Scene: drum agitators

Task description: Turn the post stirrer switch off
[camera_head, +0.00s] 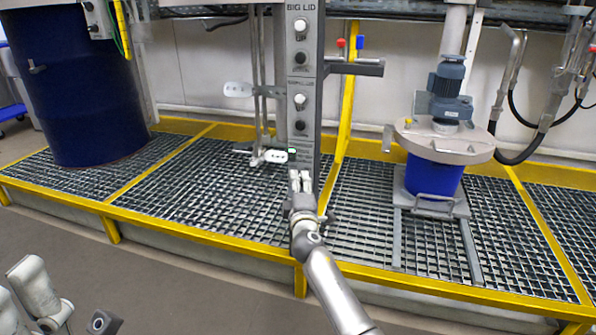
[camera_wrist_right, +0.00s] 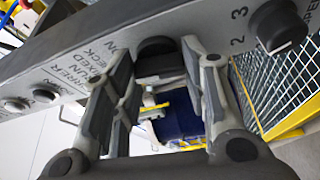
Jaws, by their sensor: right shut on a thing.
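The grey control post (camera_head: 304,75) stands upright in the middle of the head view, with several knobs down its front. My right gripper (camera_head: 300,180) is at the lower part of its face. In the right wrist view, the stirrer switch (camera_wrist_right: 157,48), a black knob, sits between the fingers of my right gripper (camera_wrist_right: 156,62), which is shut on it. Stirrer lettering shows on the panel beside the knob. In the head view this switch is hidden behind the gripper, and its exact turn is hard to tell.
A large blue drum (camera_head: 70,90) stands at left. A blue container (camera_head: 432,178) with a motor-topped lid (camera_head: 444,140) stands at right. A yellow-edged grating (camera_head: 195,190) surrounds the post.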

